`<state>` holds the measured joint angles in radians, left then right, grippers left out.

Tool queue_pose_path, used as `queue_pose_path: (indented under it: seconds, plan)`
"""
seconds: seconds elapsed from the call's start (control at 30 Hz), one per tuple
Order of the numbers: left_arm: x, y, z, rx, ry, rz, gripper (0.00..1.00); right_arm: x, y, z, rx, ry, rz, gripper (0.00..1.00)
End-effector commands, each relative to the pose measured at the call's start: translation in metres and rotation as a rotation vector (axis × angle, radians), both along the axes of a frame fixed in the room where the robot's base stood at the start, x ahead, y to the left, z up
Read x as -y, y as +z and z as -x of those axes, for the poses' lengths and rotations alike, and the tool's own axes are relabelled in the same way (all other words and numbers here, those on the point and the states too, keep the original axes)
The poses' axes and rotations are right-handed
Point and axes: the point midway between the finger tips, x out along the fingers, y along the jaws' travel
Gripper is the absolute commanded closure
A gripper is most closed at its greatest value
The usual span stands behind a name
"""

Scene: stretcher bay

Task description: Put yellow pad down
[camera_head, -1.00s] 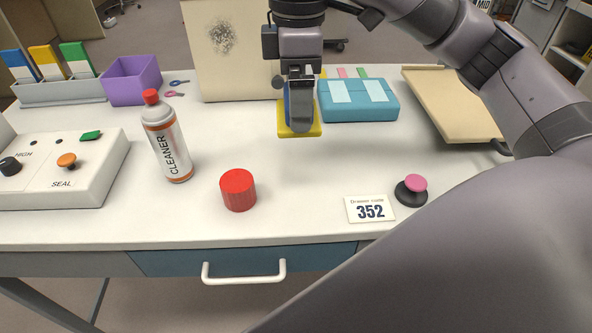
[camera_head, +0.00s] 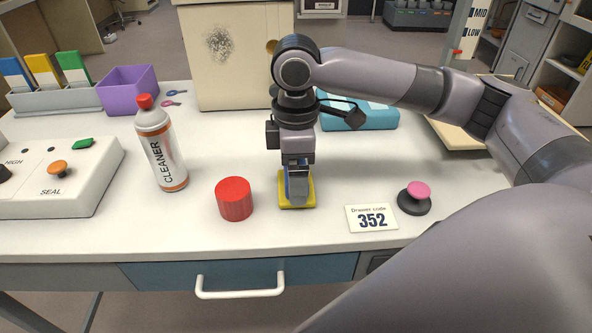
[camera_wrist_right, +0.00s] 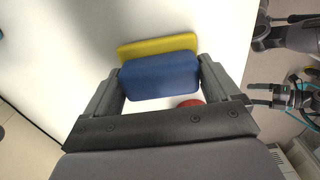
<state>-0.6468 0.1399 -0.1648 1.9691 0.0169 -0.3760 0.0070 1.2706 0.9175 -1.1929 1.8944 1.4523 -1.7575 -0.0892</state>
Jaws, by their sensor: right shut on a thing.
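The yellow pad (camera_head: 298,204) is a flat piece below my right gripper (camera_head: 298,184), in front of the bench's middle and to the right of the red cylinder. It has a blue block as its grip. My right gripper is shut on the blue block (camera_wrist_right: 160,76), with the yellow part (camera_wrist_right: 157,46) beyond it in the right wrist view. Whether the pad touches the white bench top (camera_head: 270,230) cannot be told. What appears to be my left gripper (camera_wrist_right: 262,96) shows at the right of the wrist view, its fingers apart and empty. It is not in the head view.
The red cylinder (camera_head: 234,199) stands close left of the pad, with the cleaner can (camera_head: 162,150) further left. A code card (camera_head: 372,218) and a pink-topped knob (camera_head: 416,197) are to the right. A blue case (camera_head: 372,117) lies behind. Bench space just behind the pad is clear.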

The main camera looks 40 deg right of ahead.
Motion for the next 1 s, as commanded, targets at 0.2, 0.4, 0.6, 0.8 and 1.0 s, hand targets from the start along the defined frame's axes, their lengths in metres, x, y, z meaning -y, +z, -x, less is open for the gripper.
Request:
queue_pose_path:
  seconds: [0.2,0.4,0.6,0.8,1.0]
  plan:
    - [0.0,0.004,-0.001,0.004,-0.001,0.001,0.07,0.0,-0.001,0.0,0.0,0.0,0.0,0.35]
    - [0.0,0.003,-0.001,0.007,-0.002,-0.001,0.07,0.0,-0.002,0.0,0.001,0.0,-0.001,0.0]
    - [-0.001,-0.004,0.001,-0.001,-0.002,-0.004,0.07,0.0,0.0,0.0,0.001,0.0,0.0,0.0]
    - [-0.002,0.003,0.001,-0.003,-0.001,-0.007,0.07,0.0,0.035,-0.001,0.004,0.0,-0.002,0.0]
    - [-0.004,0.009,0.0,0.007,0.001,-0.012,0.07,0.0,0.08,-0.002,0.004,0.001,-0.001,0.0]
